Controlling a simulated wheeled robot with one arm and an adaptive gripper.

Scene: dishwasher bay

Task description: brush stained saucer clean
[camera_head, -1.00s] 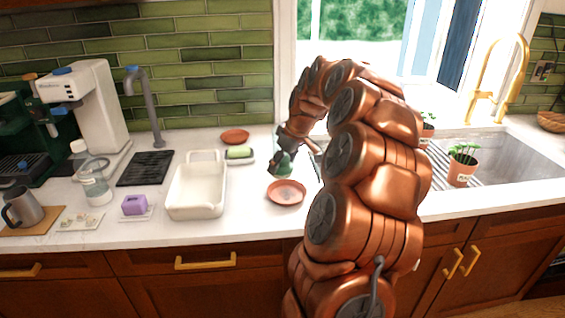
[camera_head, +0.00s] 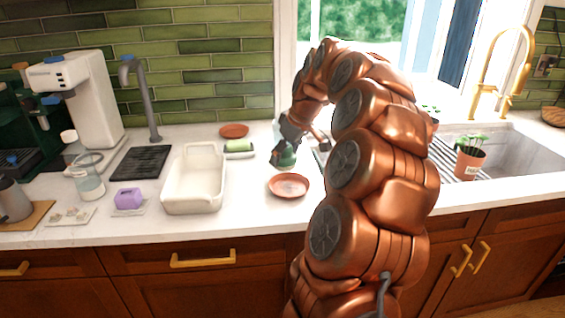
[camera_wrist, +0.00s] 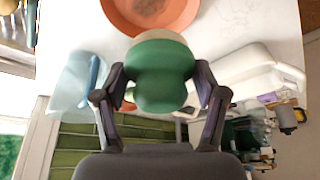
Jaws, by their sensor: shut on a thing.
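My gripper (camera_head: 283,158) is shut on a green, round-knobbed brush with a pale underside (camera_wrist: 161,77). The brush (camera_head: 287,162) is above the counter, just behind the stained saucer in the head view. The terracotta saucer (camera_head: 289,186) lies on the white counter near the front edge. In the wrist view the saucer (camera_wrist: 150,14) shows brown stains in its bowl and is cut off by the top edge. Brush and saucer look apart; I cannot tell the brush's exact height.
A second terracotta saucer (camera_head: 234,130) and a green sponge (camera_head: 239,146) lie behind. A white basin (camera_head: 194,205) stands left of the stained saucer. A potted plant (camera_head: 469,163) stands by the sink at right. A clear container with a blue item (camera_wrist: 80,82) is near the gripper.

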